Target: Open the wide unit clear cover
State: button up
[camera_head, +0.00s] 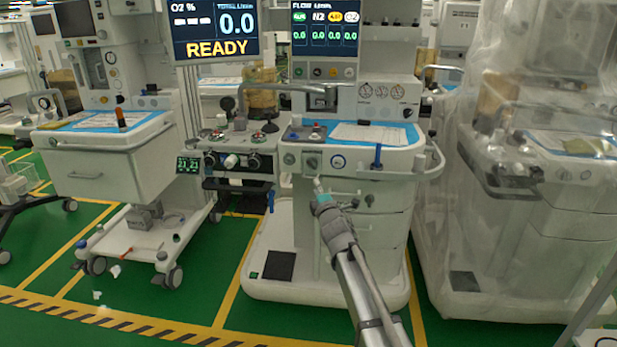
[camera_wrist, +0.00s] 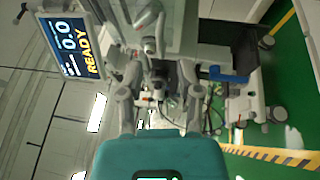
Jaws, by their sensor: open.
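My gripper (camera_head: 318,190) is in front of the central anaesthesia unit (camera_head: 388,232), just below its left control knobs. In the wrist view, the open gripper (camera_wrist: 157,82) has its two grey fingers apart above the teal palm, and I see nothing held between them. A clear plastic sheet (camera_head: 437,205) hangs over the unit on the right of the head view. I cannot tell from the frames which clear part is the wide unit's cover, and no separate small cover can be made out on the central unit. The wrist view is tilted sideways.
A white cart (camera_head: 100,172) with a blue-lined top stands on the left. A screen reading READY (camera_head: 216,30) and a second screen (camera_head: 325,22) are above the central unit. A blue handle (camera_head: 378,156) sticks out at its front.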

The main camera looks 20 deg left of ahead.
aim_at(312, 178)
jog(key=shift+p+x, duration=0.35)
jog(key=shift+x, duration=2.5)
grip_shut()
